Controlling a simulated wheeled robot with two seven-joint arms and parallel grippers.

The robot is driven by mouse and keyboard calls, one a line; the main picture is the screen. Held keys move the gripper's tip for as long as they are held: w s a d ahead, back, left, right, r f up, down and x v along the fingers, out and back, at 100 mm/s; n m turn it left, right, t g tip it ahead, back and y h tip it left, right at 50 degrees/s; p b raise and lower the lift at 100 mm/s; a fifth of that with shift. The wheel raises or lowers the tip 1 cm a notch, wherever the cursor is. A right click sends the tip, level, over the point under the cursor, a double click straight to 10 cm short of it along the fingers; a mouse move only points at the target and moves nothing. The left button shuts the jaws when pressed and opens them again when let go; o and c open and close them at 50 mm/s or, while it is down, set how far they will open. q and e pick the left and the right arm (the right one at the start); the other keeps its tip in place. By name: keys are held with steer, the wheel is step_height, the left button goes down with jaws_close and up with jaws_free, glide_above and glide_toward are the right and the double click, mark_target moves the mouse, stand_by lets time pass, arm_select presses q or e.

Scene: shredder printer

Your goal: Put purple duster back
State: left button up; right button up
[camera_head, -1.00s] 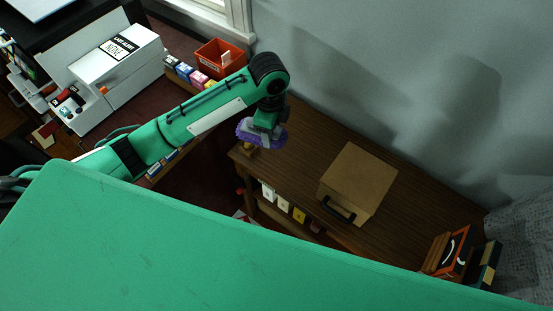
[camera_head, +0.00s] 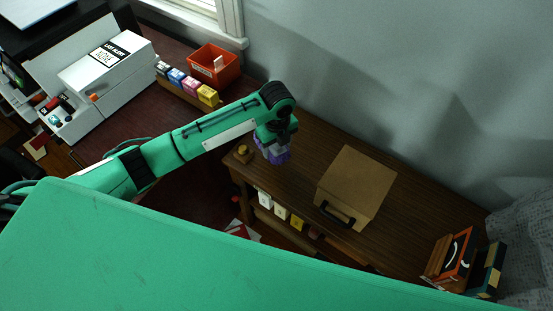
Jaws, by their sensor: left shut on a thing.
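The purple duster (camera_head: 277,155) shows below my left gripper (camera_head: 273,145), which is shut on it. The gripper hangs from the end of my green left arm, over the left end of the wooden table (camera_head: 306,148). The fingertips are mostly hidden by the wrist and the duster. I cannot tell whether the duster touches the tabletop. A small yellowish-brown object (camera_head: 242,153) stands at the table's left corner, just left of the duster. My right gripper is not in view.
A brown box (camera_head: 358,185) with a dark handle stands mid-table, right of the duster. Books (camera_head: 458,255) stand at the table's right end. A white printer (camera_head: 108,70), an orange bin (camera_head: 214,66) and several ink boxes (camera_head: 190,85) are at upper left. Bare tabletop lies between duster and box.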

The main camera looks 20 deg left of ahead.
arm_select(q)
step_height(320, 180, down, 9)
steer(key=shift+r, duration=0.2)
stand_by(0.3)
steer(key=shift+f, duration=0.15)
steer(key=o, duration=1.1)
steer(key=shift+c, duration=0.2)
step_height(320, 180, up, 12)
steer(key=shift+r, duration=0.2)
